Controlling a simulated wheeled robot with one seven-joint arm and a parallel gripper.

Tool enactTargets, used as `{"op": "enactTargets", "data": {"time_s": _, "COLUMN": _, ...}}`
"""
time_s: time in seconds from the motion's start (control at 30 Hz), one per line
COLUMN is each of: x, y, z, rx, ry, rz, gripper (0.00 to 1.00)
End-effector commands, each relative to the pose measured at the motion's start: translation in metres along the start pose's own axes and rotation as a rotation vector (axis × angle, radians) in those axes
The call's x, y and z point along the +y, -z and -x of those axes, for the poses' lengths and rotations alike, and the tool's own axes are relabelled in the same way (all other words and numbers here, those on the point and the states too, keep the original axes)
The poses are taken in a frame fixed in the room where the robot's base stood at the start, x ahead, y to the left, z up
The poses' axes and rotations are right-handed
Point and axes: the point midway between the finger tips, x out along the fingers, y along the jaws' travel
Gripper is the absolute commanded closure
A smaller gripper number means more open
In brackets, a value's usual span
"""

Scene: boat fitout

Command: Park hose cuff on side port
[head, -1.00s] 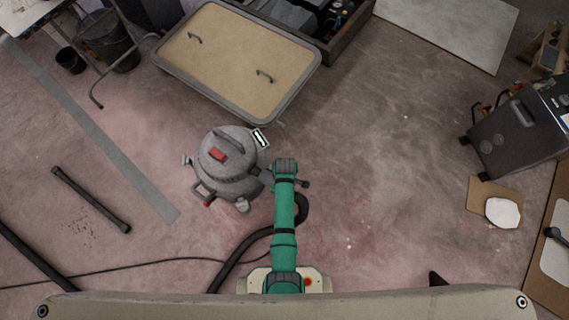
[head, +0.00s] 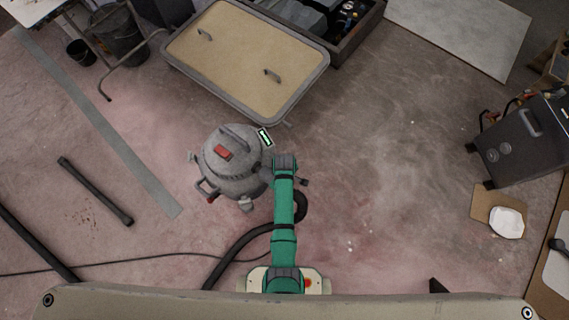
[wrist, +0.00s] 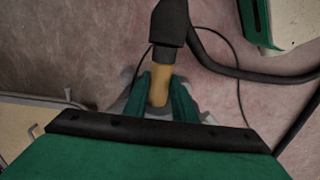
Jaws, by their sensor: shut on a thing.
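The grey shop vacuum (head: 232,178) stands upright on the floor in the head view, with a red switch on its lid. My gripper (wrist: 165,98) is shut on the tan hose cuff (wrist: 161,78) in the wrist view, green fingers on either side of it. The black hose (wrist: 171,22) runs on from the cuff; in the head view it curls (head: 240,246) beside my arm. In the head view my arm's end is just right of the vacuum, and the gripper and cuff are hidden beneath it. The side port cannot be made out.
A framed tan panel (head: 252,62) with two handles lies behind the vacuum. A dark tube (head: 95,190) lies on the floor at left, and a dark cabinet (head: 525,140) stands at right. The floor between the vacuum and the cabinet is largely clear.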

Motion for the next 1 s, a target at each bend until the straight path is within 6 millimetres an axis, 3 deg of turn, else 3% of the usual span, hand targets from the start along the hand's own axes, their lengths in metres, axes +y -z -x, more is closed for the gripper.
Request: {"op": "enactTargets", "data": {"time_s": 1.0, "x": 0.000, "y": 0.023, "z": 0.000, "rx": 0.001, "ry": -0.001, "rz": 0.001, "gripper": 1.00}}
